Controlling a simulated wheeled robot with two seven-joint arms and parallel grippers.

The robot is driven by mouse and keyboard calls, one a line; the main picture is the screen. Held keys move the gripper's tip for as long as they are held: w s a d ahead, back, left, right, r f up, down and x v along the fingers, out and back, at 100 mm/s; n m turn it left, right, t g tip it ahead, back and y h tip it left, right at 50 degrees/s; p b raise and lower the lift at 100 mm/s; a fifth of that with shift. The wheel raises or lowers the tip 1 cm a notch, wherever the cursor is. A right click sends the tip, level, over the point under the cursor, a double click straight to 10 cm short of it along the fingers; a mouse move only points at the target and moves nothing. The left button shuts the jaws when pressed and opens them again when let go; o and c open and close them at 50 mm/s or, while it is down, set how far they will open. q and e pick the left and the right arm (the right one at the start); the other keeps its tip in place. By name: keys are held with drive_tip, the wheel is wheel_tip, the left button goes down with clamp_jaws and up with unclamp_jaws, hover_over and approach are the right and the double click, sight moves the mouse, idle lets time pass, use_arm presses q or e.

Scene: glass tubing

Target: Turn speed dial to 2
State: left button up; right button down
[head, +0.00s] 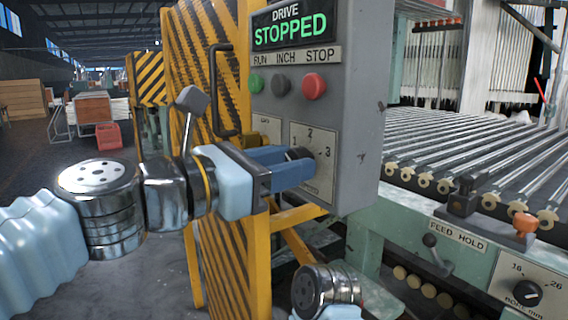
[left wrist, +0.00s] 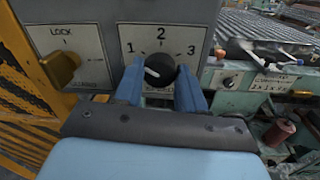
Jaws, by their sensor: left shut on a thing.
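The speed dial is a black round knob on a white plate (head: 315,135) marked 1, 2 and 3, on the grey control box (head: 360,100). In the left wrist view the knob (left wrist: 160,70) has a white pointer mark on its left part, slanting toward the 1 side. My left gripper (head: 296,164) has its blue fingers on either side of the knob and is shut on it. The fingers hide most of the knob in the head view. My right gripper is out of view; only part of my right arm shows at the bottom.
The box display (head: 290,31) reads DRIVE STOPPED, above green, dark and red buttons (head: 314,86). A yellow LOCK knob (left wrist: 60,68) sits left of the dial. A black handle (head: 214,90) and striped yellow guard (head: 190,60) stand beside my left wrist. Glass tubes on rollers (head: 470,145) lie right.

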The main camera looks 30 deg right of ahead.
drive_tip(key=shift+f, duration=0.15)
use_arm(q)
drive_tip(key=shift+f+m+g+h+b, duration=0.15)
drive_tip(key=shift+m+b, duration=1.55)
drive_tip(key=shift+m, duration=1.3)
drive_tip(key=shift+f+m+g+h+b, duration=0.15)
drive_tip(key=shift+m+b, duration=1.55)
drive_tip(key=shift+m, duration=1.3)
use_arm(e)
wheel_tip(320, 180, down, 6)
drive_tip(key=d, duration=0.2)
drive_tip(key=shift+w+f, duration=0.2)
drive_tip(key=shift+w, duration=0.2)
use_arm(q)
drive_tip(key=shift+r, duration=0.15)
drive_tip(key=o, duration=1.1)
drive_tip(key=shift+c, duration=0.2)
